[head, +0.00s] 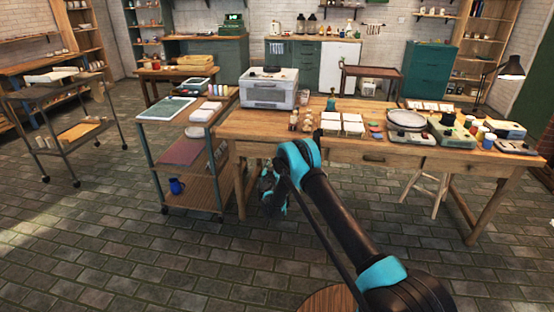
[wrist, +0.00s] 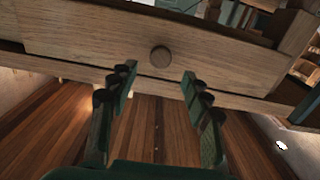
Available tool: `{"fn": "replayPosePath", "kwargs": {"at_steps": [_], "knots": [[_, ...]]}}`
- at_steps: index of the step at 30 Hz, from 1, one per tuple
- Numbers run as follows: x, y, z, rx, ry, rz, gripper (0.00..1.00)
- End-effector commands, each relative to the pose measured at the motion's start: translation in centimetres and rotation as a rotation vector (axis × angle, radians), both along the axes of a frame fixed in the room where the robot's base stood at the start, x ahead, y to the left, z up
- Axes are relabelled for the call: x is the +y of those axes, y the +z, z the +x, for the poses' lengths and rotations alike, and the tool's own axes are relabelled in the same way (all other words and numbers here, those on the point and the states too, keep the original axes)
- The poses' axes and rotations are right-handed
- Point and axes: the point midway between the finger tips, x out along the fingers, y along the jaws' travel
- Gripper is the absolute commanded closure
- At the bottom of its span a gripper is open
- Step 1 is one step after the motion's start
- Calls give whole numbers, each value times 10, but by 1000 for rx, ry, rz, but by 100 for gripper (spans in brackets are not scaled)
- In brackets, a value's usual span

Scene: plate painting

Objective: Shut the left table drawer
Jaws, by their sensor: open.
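The long wooden worktable (head: 265,125) stands ahead of me in the head view. In the wrist view a wooden drawer front (wrist: 90,35) with a round wooden knob (wrist: 161,57) fills the upper part. My gripper (wrist: 158,76) is open and empty there, its two fingers apart, one to each side below the knob. In the head view my gripper (head: 272,192) is in front of the table's left part, and my arm hides part of the table front. I cannot tell how far the drawer stands out.
Another drawer front (head: 373,158) shows right of my arm. A wheeled cart (head: 190,200) with a blue jug (head: 176,186) stands left of the table. A round wooden stool top (head: 333,300) is at the bottom. The brick floor at left front is clear.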

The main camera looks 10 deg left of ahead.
Motion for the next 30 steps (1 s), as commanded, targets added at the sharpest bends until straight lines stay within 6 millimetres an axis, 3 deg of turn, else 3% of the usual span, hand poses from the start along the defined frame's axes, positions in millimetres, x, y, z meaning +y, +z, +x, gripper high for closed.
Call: {"fn": "replayPosePath", "kwargs": {"at_steps": [3,9,22,30], "knots": [[-1,0,22,0,-2,0,51],[-1,0,46,0,0,0,51],[-2,0,55,0,0,0,51],[-2,0,54,0,0,0,85]]}}
